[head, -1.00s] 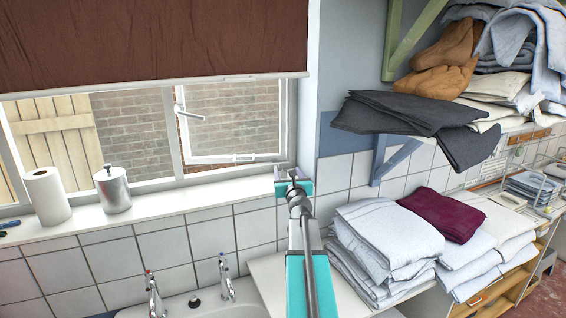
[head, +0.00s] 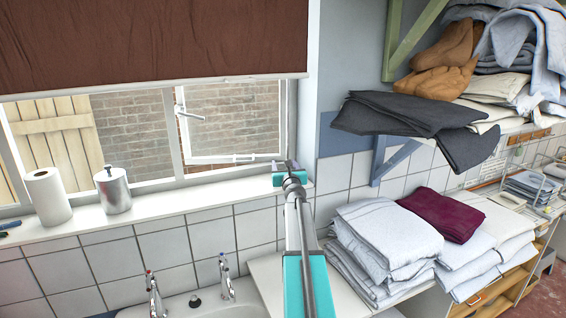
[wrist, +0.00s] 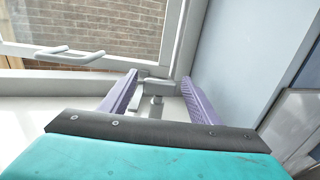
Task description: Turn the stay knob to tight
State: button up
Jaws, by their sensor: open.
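My gripper (head: 286,165) is at the right end of the window sill, close to the lower right corner of the window frame. The wrist view shows its two purple fingers (wrist: 160,88) spread apart with nothing gripped. A small grey fitting (wrist: 157,86) with a short stem, which looks like the stay knob, shows between and just beyond the fingers. It appears apart from both fingers. In the head view my gripper hides this fitting. I cannot tell how tight it is.
The window handle (wrist: 68,55) is left of the fingers in the wrist view. The wall (wrist: 232,60) rises close on the right. A paper roll (head: 47,197) and a metal canister (head: 112,190) stand on the left of the sill (head: 190,200). Folded linen (head: 390,235) lies at right.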

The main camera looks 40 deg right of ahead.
jog(key=shift+x, duration=2.05)
jog(key=c, duration=1.1)
jog(key=shift+o, duration=0.2)
